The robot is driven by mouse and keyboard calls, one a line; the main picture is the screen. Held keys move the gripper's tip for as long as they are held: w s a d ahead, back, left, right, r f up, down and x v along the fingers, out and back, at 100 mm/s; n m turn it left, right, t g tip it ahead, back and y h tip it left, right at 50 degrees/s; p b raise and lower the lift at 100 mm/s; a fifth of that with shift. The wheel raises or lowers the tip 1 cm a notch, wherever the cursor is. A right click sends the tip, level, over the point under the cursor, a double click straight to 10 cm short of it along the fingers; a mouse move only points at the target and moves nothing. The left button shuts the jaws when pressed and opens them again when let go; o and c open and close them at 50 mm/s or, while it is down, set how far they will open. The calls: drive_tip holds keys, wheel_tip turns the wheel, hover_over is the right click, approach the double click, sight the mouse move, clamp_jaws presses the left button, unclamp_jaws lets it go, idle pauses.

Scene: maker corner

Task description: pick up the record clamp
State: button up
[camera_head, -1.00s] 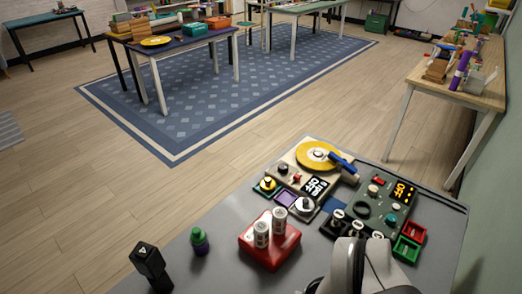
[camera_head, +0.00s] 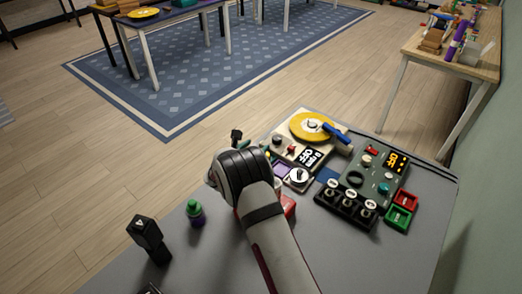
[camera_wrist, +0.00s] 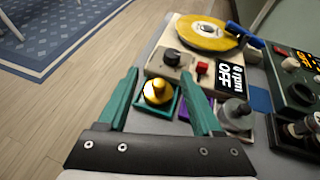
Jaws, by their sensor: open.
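A gold-yellow knobbed piece (camera_wrist: 157,92) sits in a small green square tray (camera_wrist: 166,113) in the wrist view. A grey knobbed piece (camera_wrist: 236,110) stands on a dark square to its right, also seen in the head view (camera_head: 299,175). Either could be the record clamp; no label tells which. My gripper (camera_wrist: 157,76) is open and empty, its green fingers on either side of the gold piece in the picture. I cannot tell whether they touch it. In the head view my arm hides most of the gold piece and its tray.
A turntable (camera_wrist: 172,63) with a yellow record (camera_wrist: 203,32) and blue arm stands just beyond. A purple square (camera_head: 282,170) lies between the pieces. A green control panel (camera_head: 381,178) is to the right. A green-capped bottle (camera_head: 195,213) and black block (camera_head: 149,240) stand left.

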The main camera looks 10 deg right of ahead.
wheel_tip(320, 180, down, 4)
drive_tip(key=shift+f, duration=0.1)
drive_tip(key=shift+w+d+f, duration=0.6)
drive_tip(key=shift+w+f, duration=0.25)
drive_tip(key=shift+w, duration=0.05)
drive_tip(key=shift+w+d+f, duration=0.1)
drive_tip(key=shift+w+d, duration=0.1)
drive_tip(key=shift+w, duration=0.1)
clamp_jaws()
